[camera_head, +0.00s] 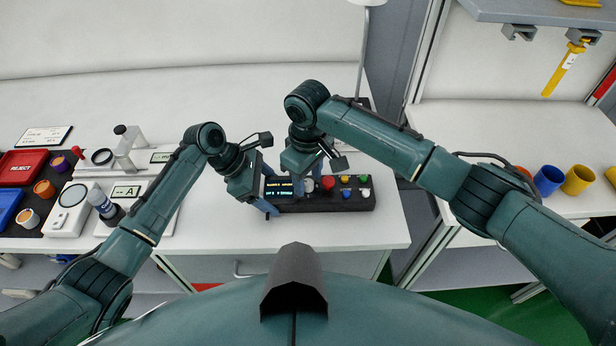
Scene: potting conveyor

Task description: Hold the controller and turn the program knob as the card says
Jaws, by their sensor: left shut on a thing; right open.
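The controller (340,205) is a dark box on the white table with a small lit display (279,188), a red button (328,182) and several coloured buttons to its right. My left gripper (267,194) is shut on the controller's left end. My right gripper (314,176) points down over the panel between the display and the red button, open. A pale round part (308,185) shows under it, perhaps the program knob; the gripper hides most of it. A white printed card (45,137) stands at the far left; its text is too small to read.
A red tray (22,167) marked REJECT, a blue tray (8,206) and small pots lie at the left, near white instruments. A lamp pole (362,55) rises behind the controller. Blue (548,180) and yellow (577,180) cups stand on the right bench, beyond a gap.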

